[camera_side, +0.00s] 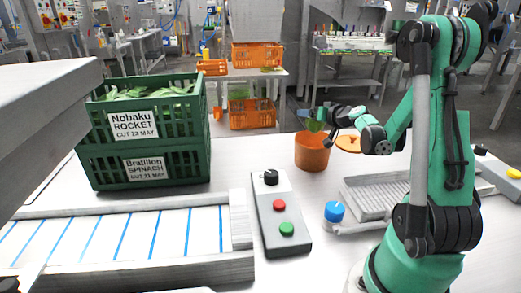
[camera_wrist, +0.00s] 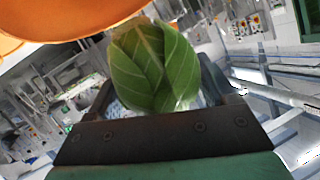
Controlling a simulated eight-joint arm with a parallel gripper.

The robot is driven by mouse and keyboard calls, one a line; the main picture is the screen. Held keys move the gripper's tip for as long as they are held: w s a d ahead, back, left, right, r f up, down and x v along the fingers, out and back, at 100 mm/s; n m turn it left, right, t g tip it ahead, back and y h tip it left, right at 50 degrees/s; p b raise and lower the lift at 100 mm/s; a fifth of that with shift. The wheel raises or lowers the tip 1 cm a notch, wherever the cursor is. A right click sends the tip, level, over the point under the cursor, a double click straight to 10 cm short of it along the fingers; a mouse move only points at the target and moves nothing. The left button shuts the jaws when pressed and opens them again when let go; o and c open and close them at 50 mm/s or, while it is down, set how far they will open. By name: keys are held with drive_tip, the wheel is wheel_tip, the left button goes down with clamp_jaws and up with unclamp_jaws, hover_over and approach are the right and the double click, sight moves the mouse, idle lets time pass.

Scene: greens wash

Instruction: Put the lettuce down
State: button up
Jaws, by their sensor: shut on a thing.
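The lettuce (camera_wrist: 155,68) is a bunch of broad green leaves with pale veins, held between the dark jaws of my gripper (camera_wrist: 160,92) in the wrist view. In the side view the lettuce (camera_side: 315,125) shows as a small green patch at my gripper (camera_side: 322,115), just above an orange tub (camera_side: 312,153). The gripper is shut on the lettuce. The orange rim (camera_wrist: 70,18) also fills the upper left of the wrist view. I cannot tell whether the leaves touch the tub.
Stacked green crates (camera_side: 150,165) with leaves stand at the left. A control box (camera_side: 277,212) with a knob and red and green buttons sits in front. A grey ribbed tray (camera_side: 375,197) and a blue-capped item (camera_side: 334,212) lie near my base. An orange disc (camera_side: 348,144) lies beside the tub.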

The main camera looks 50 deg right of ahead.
sight(312, 131)
drive_tip(key=shift+f, duration=1.8)
drive_tip(key=shift+f, duration=0.6)
drive_tip(key=o, duration=1.2)
drive_tip(key=shift+r, duration=0.1)
